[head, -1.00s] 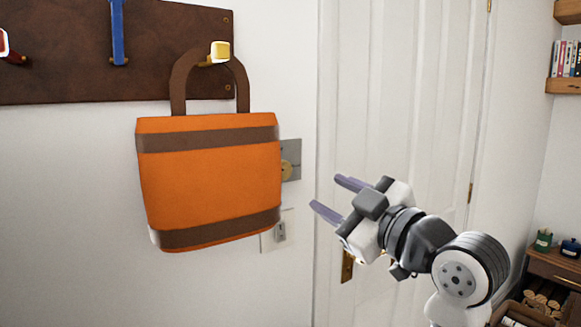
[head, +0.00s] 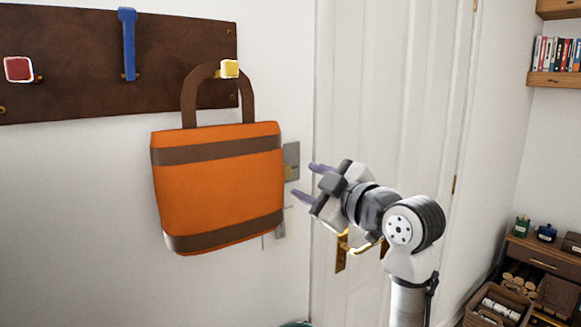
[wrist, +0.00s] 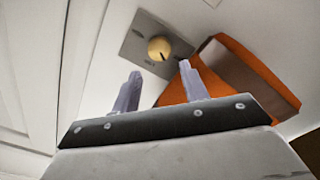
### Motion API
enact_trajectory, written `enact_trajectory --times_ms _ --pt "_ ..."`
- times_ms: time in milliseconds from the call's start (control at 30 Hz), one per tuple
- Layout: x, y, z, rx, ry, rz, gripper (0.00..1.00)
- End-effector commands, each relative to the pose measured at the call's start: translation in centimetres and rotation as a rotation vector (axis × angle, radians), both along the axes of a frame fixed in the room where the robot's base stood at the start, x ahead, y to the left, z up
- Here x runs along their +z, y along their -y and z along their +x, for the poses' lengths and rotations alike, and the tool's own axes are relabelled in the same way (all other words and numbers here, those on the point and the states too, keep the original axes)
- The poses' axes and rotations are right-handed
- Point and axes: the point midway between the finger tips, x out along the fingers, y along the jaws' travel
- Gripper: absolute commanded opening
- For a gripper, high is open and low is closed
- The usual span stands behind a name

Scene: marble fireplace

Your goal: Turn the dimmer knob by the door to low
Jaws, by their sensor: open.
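The dimmer knob (wrist: 159,48) is a round brass knob on a grey wall plate (wrist: 138,38), seen in the wrist view just beyond my fingertips. It has a dark mark on its face. In the head view the plate (head: 292,152) shows at the right edge of the hanging orange bag (head: 217,190), which hides much of it. My gripper (head: 309,181) is open and empty, pointing left toward the plate; it also shows in the wrist view (wrist: 162,84). The fingers appear apart from the knob. The white door (head: 385,100) stands behind my arm.
The bag hangs from a yellow hook (head: 230,68) on a brown board (head: 75,65), close to the plate; in the wrist view the bag (wrist: 235,75) is near the right finger. A brass door handle (head: 342,250) is below my gripper. A lower switch plate (head: 279,231) is partly covered.

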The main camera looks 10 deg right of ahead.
Motion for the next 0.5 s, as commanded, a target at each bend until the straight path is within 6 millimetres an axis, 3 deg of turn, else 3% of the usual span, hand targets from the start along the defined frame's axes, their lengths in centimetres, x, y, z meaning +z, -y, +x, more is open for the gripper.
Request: enact_trajectory --times_ms 200,500 --pt "0.2 -1.6 3.8 0.001 -0.002 0.001 0.44" --pt "0.0 -2.4 6.0 -0.001 0.0 0.001 0.44"
